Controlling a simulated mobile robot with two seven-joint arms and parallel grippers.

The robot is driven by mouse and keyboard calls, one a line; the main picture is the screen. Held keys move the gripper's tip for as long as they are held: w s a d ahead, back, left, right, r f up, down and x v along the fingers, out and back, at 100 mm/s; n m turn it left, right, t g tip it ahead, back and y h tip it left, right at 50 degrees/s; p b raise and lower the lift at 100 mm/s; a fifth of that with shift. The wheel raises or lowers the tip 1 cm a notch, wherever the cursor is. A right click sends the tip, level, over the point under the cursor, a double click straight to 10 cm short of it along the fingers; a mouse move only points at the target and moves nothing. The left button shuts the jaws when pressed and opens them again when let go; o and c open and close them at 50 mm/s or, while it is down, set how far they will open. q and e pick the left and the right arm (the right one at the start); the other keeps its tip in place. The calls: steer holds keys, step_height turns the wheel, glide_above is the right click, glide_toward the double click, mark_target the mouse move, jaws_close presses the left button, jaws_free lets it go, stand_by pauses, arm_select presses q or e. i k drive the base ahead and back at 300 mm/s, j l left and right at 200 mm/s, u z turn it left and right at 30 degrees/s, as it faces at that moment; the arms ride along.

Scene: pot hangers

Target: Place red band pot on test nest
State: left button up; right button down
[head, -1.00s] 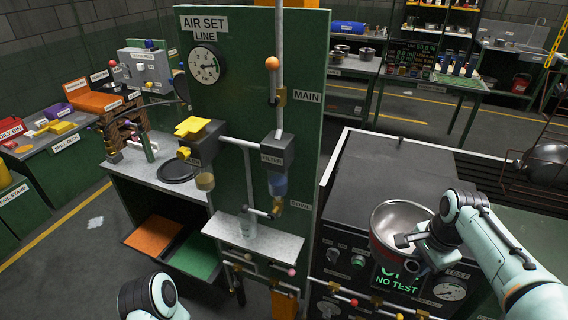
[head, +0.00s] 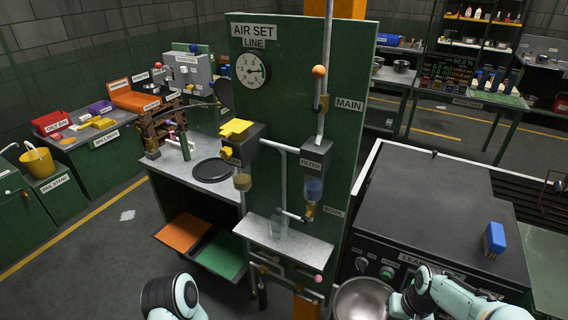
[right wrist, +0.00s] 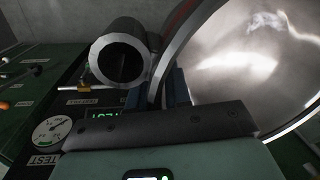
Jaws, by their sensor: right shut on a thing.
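The steel pot (head: 362,301) is at the bottom edge of the head view, in front of the dark leak-test machine (head: 425,200), partly cut off by the frame. My right gripper (head: 396,303) is shut on the pot at its right side. In the right wrist view the shiny bowl of the pot (right wrist: 250,65) fills the upper right, its rim beside the fingers (right wrist: 172,88). A dark hollow cylinder (right wrist: 122,60) stands left of the rim, possibly the pot's handle. I cannot make out the test nest. Only my left arm's links show, lower left.
The green air-set panel (head: 345,140) rises left of the machine, with pipes and a small shelf (head: 285,243). A gauge (right wrist: 52,133) shows in the wrist view.

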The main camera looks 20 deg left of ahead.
mark_target(211, 170)
steer(key=i+j, duration=0.1)
steer(key=j, duration=0.4)
steer(key=i+j, duration=0.1)
steer(key=j, duration=0.4)
steer(key=i+j, duration=0.1)
steer(key=j, duration=0.4)
steer(key=i+j, duration=0.1)
steer(key=j, duration=0.45)
steer(key=i+j, duration=0.1)
steer(key=j, duration=0.4)
steer(key=i+j, duration=0.1)
steer(key=j, duration=0.2)
steer(key=i+j, duration=0.1)
steer(key=j, duration=0.15)
steer(key=i+j, duration=0.1)
steer(key=j, duration=0.2)
